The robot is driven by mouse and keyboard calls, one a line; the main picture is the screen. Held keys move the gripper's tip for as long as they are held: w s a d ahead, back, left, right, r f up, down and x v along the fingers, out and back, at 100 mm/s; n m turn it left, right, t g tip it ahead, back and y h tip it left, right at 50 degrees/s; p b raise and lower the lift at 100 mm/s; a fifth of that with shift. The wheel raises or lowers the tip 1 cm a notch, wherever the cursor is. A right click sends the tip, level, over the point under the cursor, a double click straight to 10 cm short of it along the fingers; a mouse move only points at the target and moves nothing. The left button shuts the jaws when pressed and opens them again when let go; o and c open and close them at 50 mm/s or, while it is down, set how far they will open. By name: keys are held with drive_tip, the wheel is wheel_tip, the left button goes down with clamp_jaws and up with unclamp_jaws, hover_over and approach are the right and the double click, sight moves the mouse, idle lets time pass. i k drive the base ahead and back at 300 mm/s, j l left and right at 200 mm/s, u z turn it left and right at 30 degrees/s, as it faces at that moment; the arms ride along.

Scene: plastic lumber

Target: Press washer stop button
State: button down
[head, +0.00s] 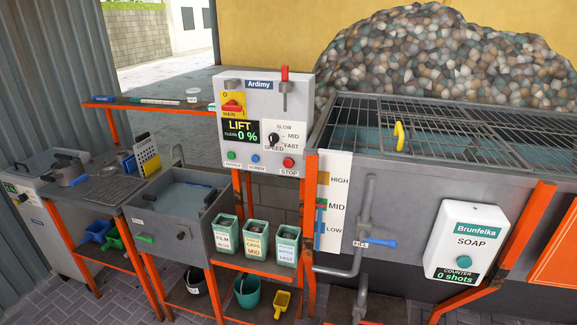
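The grey control box (262,135) labelled "Ardimy" stands on orange legs near the middle of the head view. Its red stop button (289,162) is at the lower right of the front panel, above a "STOP" label. A blue button (255,158) and a green button (231,155) sit to its left in the same row. A speed knob (273,139), a red main switch on yellow (233,106) and a display (240,131) reading "LIFT 0 %" are above. My gripper is not in view, and nothing covers the stop button.
A large grey tank (430,165) with a mesh grate is at the right, with a soap dispenser (467,245) on its front. Labelled bins (256,238) stand below the box. A water-filled sink (180,210) is at the left. A level gauge (332,205) hangs right of the box.

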sight(287, 162)
drive_tip(key=i+j+z, duration=0.15)
drive_tip(key=i+j, duration=0.15)
drive_tip(key=i, duration=0.3)
drive_tip(key=i+j+z, duration=0.2)
drive_tip(key=i+j, duration=0.2)
drive_tip(key=i, duration=0.25)
drive_tip(key=i+j+z, duration=0.15)
drive_tip(key=i+j, duration=0.35)
drive_tip(key=i, duration=0.05)
